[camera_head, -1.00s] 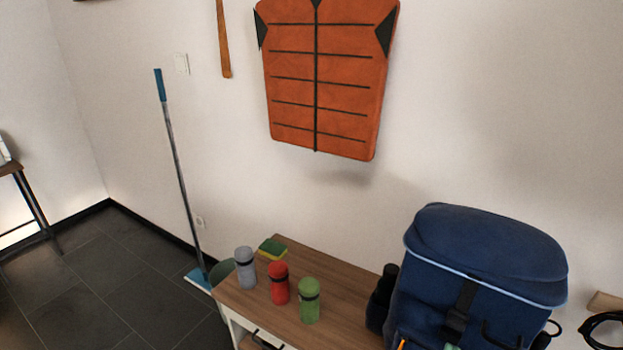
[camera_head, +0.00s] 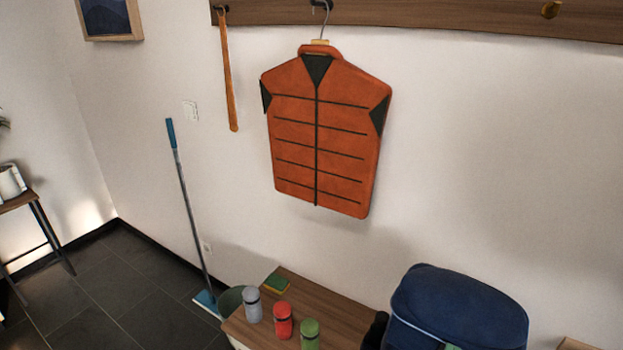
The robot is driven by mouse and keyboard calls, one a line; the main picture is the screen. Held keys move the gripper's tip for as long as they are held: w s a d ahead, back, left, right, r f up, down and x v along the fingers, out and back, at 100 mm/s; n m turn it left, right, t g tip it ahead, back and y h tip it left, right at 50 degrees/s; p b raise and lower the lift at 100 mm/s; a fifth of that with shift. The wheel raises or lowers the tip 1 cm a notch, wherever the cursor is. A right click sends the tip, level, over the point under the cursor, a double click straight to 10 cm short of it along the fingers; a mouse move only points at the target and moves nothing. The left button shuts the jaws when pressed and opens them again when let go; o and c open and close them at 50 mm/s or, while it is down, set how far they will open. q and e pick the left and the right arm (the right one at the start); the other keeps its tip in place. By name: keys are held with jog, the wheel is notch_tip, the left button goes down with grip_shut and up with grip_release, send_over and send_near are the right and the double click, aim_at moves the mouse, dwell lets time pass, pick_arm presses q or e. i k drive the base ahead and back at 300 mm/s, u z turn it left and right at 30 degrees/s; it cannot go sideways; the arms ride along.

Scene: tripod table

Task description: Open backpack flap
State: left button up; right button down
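The blue backpack (camera_head: 458,306) stands at the lower right of the head view, on or against the wooden bench (camera_head: 345,307). Its rounded top flap lies closed, with a light blue piping line along its lower edge. The front of the backpack, with its strap and buckle, is cut off by the bottom of the picture. Neither of my grippers is in view.
A grey bottle (camera_head: 252,304), a red bottle (camera_head: 283,320) and a green bottle (camera_head: 310,334) stand on the bench left of the backpack. A green and yellow sponge (camera_head: 277,284) lies behind them. An orange vest (camera_head: 322,135) hangs above. A mop (camera_head: 190,215) leans on the wall.

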aim_at(432, 308)
jog(key=k, duration=1)
